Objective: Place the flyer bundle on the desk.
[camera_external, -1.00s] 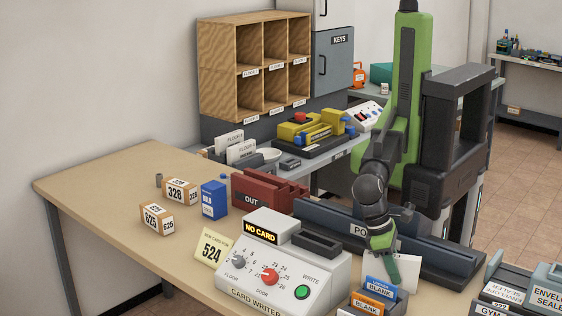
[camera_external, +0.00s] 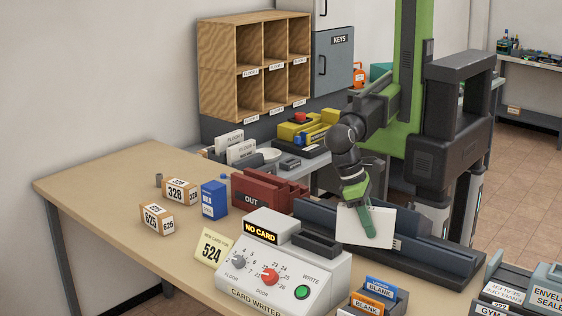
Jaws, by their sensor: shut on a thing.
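My gripper (camera_external: 366,222) is shut on a white sheet-like bundle (camera_external: 352,229), which seems to be the flyer bundle. It hangs tilted in front of the long dark grey tray (camera_external: 430,258), behind and to the right of the card writer. The bundle hides part of the tray and its label. The desk (camera_external: 110,195) is the tan wooden top that runs across the left and front of the view.
A red OUT tray (camera_external: 268,190), a blue box (camera_external: 214,199) and boxes 328 (camera_external: 178,190) and 625 (camera_external: 152,218) stand farther back. A card holder (camera_external: 378,298) is at front right. The desk's left is clear.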

